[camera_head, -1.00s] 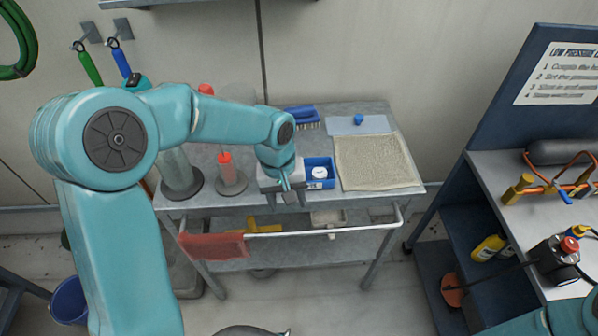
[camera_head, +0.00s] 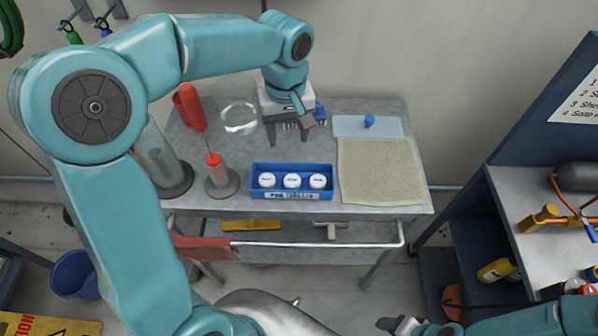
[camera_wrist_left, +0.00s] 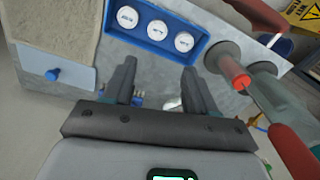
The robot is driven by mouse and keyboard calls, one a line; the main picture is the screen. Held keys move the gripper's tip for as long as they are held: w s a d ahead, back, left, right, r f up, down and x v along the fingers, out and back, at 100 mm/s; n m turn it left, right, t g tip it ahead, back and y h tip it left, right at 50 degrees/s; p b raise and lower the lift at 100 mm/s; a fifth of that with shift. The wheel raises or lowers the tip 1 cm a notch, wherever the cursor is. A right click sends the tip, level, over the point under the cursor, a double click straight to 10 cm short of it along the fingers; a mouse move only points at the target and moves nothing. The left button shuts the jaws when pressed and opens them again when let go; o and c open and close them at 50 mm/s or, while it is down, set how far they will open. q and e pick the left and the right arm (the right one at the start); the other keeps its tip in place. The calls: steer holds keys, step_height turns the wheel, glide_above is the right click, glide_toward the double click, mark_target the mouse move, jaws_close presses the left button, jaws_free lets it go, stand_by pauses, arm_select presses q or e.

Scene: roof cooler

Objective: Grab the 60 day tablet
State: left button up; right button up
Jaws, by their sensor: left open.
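Three round white tablets, the left one (camera_head: 267,180), the middle one (camera_head: 292,181) and the right one (camera_head: 318,181), sit in a row in a blue tray (camera_head: 292,196) on the grey cart. Their printed labels are too small to read, so I cannot tell which is the 60 day one. The tray (camera_wrist_left: 155,47) and tablets also show in the left wrist view. My left gripper (camera_head: 290,138) is open and empty, above the cart behind the tray. My right gripper (camera_head: 398,325) shows partly at the bottom edge; its fingers are unclear.
A beige cloth (camera_head: 380,170) lies right of the tray. A red-topped cylinder on a round base (camera_head: 222,180) and a taller clear cylinder (camera_head: 165,160) stand left. A blue-knobbed plate (camera_head: 352,127) lies behind the cloth. A rail (camera_head: 320,244) runs along the cart's front.

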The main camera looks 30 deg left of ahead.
arm_select(q)
glide_above(292, 180)
steer(key=f, duration=1)
steer(key=shift+s+a, duration=0.15)
steer(key=shift+s, duration=0.05)
steer(key=shift+f, duration=0.6)
steer(key=f, duration=0.1)
steer(key=f+p, duration=0.1)
steer(key=f, duration=0.3)
steer(key=shift+w, duration=0.3)
steer(key=shift+s, duration=0.1)
steer(key=c, duration=0.8)
